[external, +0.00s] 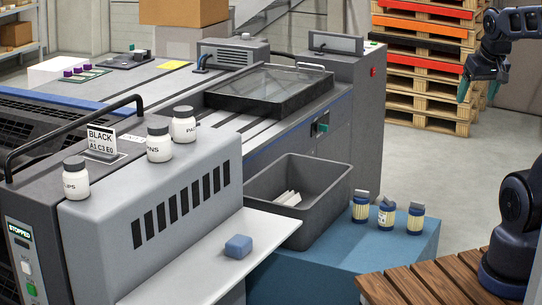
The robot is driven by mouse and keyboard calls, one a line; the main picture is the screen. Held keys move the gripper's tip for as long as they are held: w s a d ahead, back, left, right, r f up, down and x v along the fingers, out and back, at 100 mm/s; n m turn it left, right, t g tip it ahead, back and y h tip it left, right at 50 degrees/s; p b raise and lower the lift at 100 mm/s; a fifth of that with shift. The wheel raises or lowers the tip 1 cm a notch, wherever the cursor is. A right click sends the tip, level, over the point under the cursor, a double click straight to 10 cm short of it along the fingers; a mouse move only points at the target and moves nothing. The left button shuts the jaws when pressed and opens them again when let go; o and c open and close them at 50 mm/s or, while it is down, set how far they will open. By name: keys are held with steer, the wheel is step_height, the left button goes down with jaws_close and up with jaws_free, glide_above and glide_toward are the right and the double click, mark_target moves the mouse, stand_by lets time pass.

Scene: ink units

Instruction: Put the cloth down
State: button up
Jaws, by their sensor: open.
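A small blue block (238,246), which looks like the folded cloth, lies on the white shelf (180,277) at the front of the grey machine. My gripper (478,92) is at the upper right, raised in front of the pallet stack and far from the blue block. Its two teal-tipped fingers are apart and nothing shows between them.
A grey bin (322,222) with white pieces (288,198) stands beside the shelf. Several small yellow-and-blue jars (387,214) stand on a blue surface (345,262). White bottles (158,144) stand on the machine. Stacked pallets (425,85) are behind my gripper.

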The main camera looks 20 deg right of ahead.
steer(key=shift+o, duration=0.6)
steer(key=shift+s+d+r, duration=0.1)
steer(key=shift+s+d, duration=0.1)
steer(key=shift+s, duration=0.35)
steer(key=shift+s+d+r, duration=0.1)
steer(key=shift+s+d, duration=0.1)
steer(key=shift+s, duration=0.35)
steer(key=shift+w, duration=0.1)
